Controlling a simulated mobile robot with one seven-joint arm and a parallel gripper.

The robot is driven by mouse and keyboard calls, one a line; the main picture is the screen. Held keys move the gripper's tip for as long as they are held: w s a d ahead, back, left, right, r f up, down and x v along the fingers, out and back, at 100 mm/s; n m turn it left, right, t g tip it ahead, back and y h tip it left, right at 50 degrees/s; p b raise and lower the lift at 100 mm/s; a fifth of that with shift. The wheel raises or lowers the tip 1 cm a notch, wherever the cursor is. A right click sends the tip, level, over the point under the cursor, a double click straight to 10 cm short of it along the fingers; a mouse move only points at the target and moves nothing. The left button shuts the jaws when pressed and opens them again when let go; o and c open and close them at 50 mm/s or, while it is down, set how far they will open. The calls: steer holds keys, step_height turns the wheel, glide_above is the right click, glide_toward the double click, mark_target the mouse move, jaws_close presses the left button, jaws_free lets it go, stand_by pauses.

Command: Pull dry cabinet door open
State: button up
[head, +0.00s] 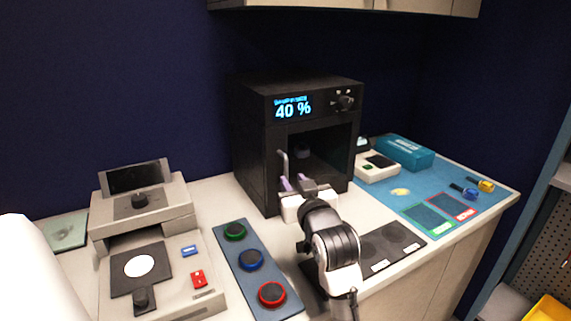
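The dry cabinet (252,150) is a black box at the back of the counter, with a lit display (293,107) reading 40 %. A dark recessed front lies below the display, with a rounded object faintly visible inside; I cannot tell glass from opening there. A silver vertical handle (283,162) is at the left side of this front. My gripper (295,182) is in front of the cabinet, low and just right of the handle. Its two purplish fingers are apart with nothing seen between them. The left finger overlaps the handle's lower end in view; contact is unclear.
A blue strip (256,274) with green, blue and red round pieces lies left of my arm. A grey device (143,210) stands further left. A dark mat (390,245), a blue mat (450,195), a white instrument (377,168) and a teal box (405,152) are to the right.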

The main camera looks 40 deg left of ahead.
mark_target(287, 170)
steer(key=p+x, duration=0.1)
steer(key=x, duration=0.6)
steer(key=shift+w+p, duration=0.1)
steer(key=shift+p, duration=0.3)
jaws_close()
